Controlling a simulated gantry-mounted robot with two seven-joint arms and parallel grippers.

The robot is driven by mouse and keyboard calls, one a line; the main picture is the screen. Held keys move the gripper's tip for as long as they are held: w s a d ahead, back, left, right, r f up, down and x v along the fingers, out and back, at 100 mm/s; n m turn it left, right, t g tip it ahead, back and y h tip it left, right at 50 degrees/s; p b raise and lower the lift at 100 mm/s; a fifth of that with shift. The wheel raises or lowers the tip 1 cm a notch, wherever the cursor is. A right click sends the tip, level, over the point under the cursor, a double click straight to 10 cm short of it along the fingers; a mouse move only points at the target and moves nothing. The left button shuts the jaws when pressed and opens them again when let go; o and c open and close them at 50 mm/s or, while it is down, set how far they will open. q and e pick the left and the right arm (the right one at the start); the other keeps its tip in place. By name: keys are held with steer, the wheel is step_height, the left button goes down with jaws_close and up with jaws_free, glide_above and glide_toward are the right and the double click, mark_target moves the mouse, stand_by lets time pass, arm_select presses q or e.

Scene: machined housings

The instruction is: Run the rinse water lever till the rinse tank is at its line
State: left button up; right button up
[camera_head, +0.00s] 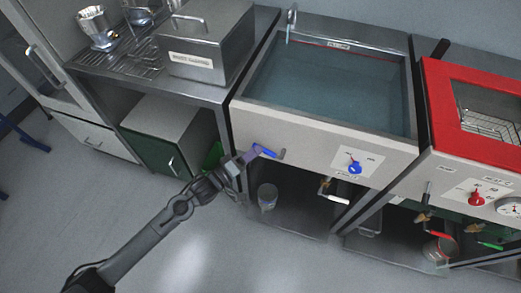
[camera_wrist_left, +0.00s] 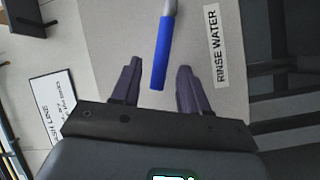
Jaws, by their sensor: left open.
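The rinse tank (camera_head: 243,104) is a steel-rimmed basin holding blue-grey water. A thin red line (camera_head: 375,54) runs along its back wall, close above the water; the exact gap is too small to tell. A spout (camera_head: 291,22) stands at its back left; whether water runs is unclear. The rinse water lever, with a blue grip (camera_head: 265,151), is on the front panel. In the left wrist view the blue grip (camera_wrist_left: 162,55) ends between my fingers, with no clear contact. My left gripper (camera_wrist_left: 158,85) is open; in the head view it (camera_head: 250,157) is at the lever.
A "RINSE WATER" label (camera_wrist_left: 217,45) sits beside the lever. A blue knob (camera_head: 355,167) is farther right on the panel. A red-framed unit (camera_head: 440,110) stands to the right, and a metal box (camera_head: 205,45) on the left counter. A jar (camera_head: 267,196) stands below the panel.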

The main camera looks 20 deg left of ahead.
arm_select(q)
steer(key=shift+b+x, duration=0.4)
steer(key=shift+x, duration=1.35)
jaws_close()
